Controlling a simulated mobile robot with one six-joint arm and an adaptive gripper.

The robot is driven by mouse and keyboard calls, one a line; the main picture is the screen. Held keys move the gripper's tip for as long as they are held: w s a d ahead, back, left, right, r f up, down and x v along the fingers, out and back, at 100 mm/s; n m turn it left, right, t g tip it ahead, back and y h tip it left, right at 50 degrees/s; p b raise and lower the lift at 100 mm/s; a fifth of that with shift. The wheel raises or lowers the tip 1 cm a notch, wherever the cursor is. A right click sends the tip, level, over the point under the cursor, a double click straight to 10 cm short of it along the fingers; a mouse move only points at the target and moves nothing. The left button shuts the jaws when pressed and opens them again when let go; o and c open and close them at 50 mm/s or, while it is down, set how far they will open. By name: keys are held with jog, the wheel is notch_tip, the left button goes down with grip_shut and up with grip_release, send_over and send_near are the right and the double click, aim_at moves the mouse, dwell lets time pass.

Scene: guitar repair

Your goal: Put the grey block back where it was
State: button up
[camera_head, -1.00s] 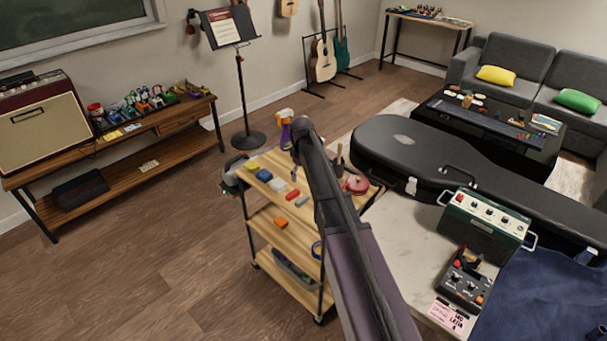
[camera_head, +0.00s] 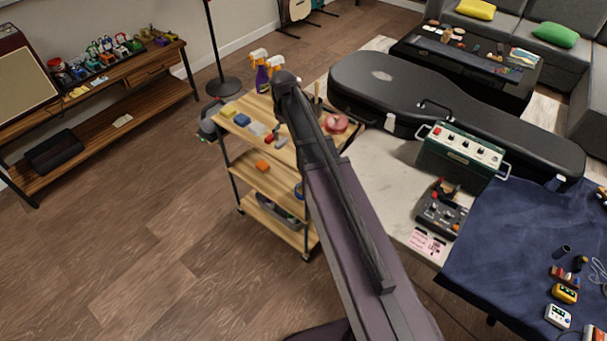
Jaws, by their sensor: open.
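A small grey block (camera_head: 282,142) lies on the top shelf of the wooden cart (camera_head: 222,128), at the end of a row just past a red block (camera_head: 269,138). My arm comes up from the bottom of the picture and crosses in front of the cart. My gripper (camera_head: 280,130) shows only in part at the arm's left edge, low over the row near the red and grey blocks. It is open. The arm hides part of the shelf. I cannot tell whether the gripper touches the grey block.
White, blue (camera_head: 242,120) and yellow blocks continue the row. Spray bottles (camera_head: 263,75) stand at the cart's back; a pink-red round item (camera_head: 336,123) is on its right. A workbench with a green amplifier (camera_head: 461,152) and a guitar case (camera_head: 450,110) lie right. Floor left is clear.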

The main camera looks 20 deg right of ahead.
jog(key=s+m, duration=0.5)
jog(key=s, duration=1.5)
jog(key=shift+s+d, duration=0.15)
